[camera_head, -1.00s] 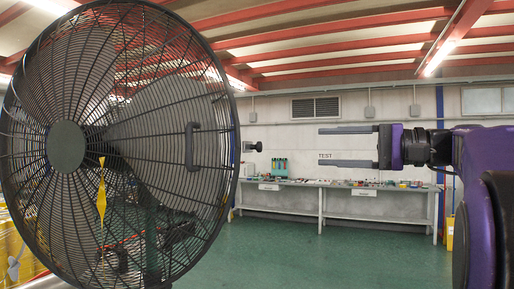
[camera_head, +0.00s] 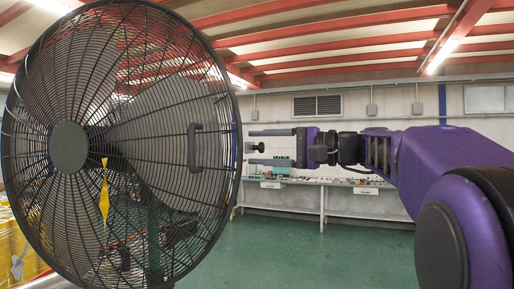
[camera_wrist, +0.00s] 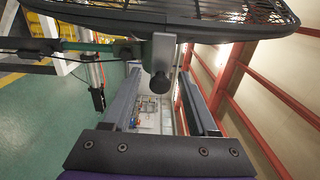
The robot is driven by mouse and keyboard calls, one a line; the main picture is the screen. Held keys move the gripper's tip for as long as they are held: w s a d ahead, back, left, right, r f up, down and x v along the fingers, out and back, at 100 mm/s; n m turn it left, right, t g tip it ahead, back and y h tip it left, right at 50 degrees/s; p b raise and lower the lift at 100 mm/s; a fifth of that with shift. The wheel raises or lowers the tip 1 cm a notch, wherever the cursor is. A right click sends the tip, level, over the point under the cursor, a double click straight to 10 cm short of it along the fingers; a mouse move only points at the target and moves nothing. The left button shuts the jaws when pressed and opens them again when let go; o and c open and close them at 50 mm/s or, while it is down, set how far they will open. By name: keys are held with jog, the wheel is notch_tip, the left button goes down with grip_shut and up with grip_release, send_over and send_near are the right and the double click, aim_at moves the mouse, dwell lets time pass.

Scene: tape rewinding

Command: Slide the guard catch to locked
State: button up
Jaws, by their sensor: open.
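The large black fan guard (camera_head: 40,95) fills the left of the head view, and its rim crosses the top of the wrist view (camera_wrist: 160,25). A small black knob (camera_head: 254,147) projects from the guard's right edge. In the wrist view the knob (camera_wrist: 160,84) sits on a grey metal bracket (camera_wrist: 163,48) below the rim; it looks like the guard catch. My gripper (camera_head: 250,147) is open, its two grey fingers level, one above and one below the knob in the head view. In the wrist view my gripper (camera_wrist: 159,71) has the knob between its fingers, with gaps on both sides.
A dark handle (camera_head: 194,147) shows on the guard left of the knob. A workbench (camera_head: 345,184) with small items stands along the back wall. The green floor (camera_head: 285,235) between fan and bench looks clear.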

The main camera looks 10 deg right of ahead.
grip_shut()
dwell(1.4)
